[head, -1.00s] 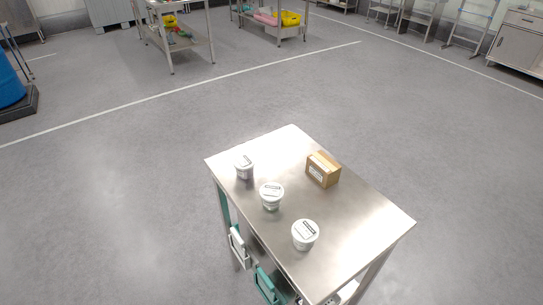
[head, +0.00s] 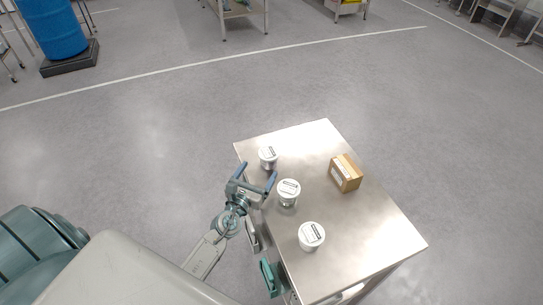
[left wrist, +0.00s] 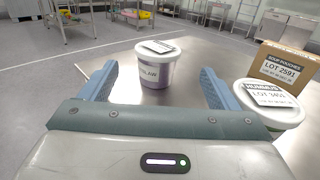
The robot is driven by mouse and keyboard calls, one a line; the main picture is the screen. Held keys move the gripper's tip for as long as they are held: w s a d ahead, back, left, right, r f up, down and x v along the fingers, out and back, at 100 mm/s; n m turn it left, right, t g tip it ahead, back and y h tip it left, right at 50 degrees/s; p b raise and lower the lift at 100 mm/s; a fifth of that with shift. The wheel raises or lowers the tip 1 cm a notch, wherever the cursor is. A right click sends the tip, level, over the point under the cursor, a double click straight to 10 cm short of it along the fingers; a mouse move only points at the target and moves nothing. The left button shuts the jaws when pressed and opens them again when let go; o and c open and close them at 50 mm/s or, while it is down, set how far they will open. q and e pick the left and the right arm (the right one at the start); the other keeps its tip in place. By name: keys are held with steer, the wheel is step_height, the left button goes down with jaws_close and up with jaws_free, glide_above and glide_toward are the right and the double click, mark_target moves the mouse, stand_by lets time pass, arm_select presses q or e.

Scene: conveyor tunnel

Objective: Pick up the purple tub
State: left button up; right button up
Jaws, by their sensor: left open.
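The purple tub (left wrist: 155,73) has a white lid with a label and a pale purple body. It stands upright on the steel table, ahead of my left gripper and between its two blue fingers as seen in the left wrist view. In the head view it appears to be the farthest tub (head: 268,158). My left gripper (head: 257,171) is open and empty at the table's left edge, just short of that tub. My right gripper is not in view.
A second white-lidded tub (head: 288,192) stands close to the right finger, and a third tub (head: 311,237) is nearer the front. A cardboard box (head: 346,173) sits toward the right on the steel table (head: 375,235). The table's right front is clear.

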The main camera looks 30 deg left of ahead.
mark_target(265, 160)
arm_select(q)
steer(key=w, duration=0.3)
steer(key=shift+f, duration=0.1)
steer(key=w, duration=0.5)
steer(key=shift+a+f, duration=0.25)
steer(key=shift+a, duration=0.1)
steer(key=shift+r, duration=0.1)
steer(key=c, duration=1)
steer(key=shift+o, duration=0.2)
